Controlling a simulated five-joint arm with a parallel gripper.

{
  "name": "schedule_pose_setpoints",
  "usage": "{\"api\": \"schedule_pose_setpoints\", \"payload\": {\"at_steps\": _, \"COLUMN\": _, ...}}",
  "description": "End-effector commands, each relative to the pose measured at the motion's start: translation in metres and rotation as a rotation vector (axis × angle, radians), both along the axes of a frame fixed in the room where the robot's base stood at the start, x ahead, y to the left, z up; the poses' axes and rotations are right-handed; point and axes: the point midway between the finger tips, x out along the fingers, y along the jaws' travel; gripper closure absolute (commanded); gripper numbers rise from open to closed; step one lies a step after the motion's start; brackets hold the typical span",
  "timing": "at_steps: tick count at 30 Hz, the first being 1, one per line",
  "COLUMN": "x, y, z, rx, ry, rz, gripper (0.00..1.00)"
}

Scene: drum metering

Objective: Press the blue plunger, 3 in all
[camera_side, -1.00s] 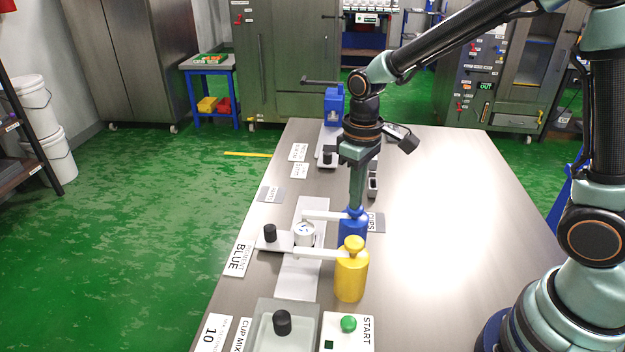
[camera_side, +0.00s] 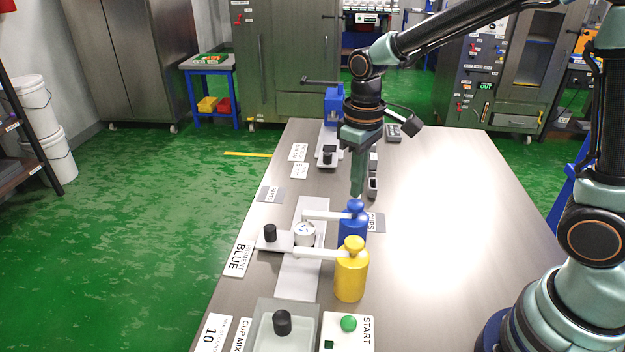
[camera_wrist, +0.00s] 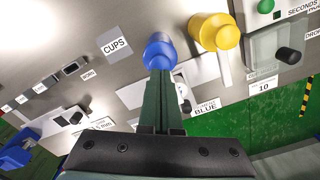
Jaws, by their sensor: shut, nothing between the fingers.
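The blue plunger (camera_side: 356,206) tops the blue bottle (camera_side: 352,232), whose white spout reaches left over a small white cup (camera_side: 304,238). My gripper (camera_side: 357,197) is shut and empty, pointing straight down right at the plunger's top. I cannot tell whether the fingertips touch it or hang just above. In the wrist view the blue plunger (camera_wrist: 159,50) shows just beyond the shut fingertips (camera_wrist: 158,73). The yellow bottle (camera_side: 350,280) stands in front of the blue one, its spout also reaching toward the cup.
A black knob (camera_side: 270,233) stands left of the cup. A START box with a green button (camera_side: 348,323) and a grey tray with a black knob (camera_side: 282,322) sit at the near edge. A blue device (camera_side: 333,105) stands at the back. The table's right side (camera_side: 450,220) is clear.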

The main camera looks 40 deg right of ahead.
Motion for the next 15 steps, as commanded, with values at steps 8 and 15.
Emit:
{"api": "schedule_pose_setpoints", "payload": {"at_steps": 8, "x": 0.000, "y": 0.000, "z": 0.018, "rx": 0.001, "ry": -0.002, "rz": 0.000, "gripper": 1.00}}
{"api": "schedule_pose_setpoints", "payload": {"at_steps": 15, "x": 0.001, "y": 0.000, "z": 0.033, "rx": 0.001, "ry": -0.003, "rz": 0.000, "gripper": 1.00}}
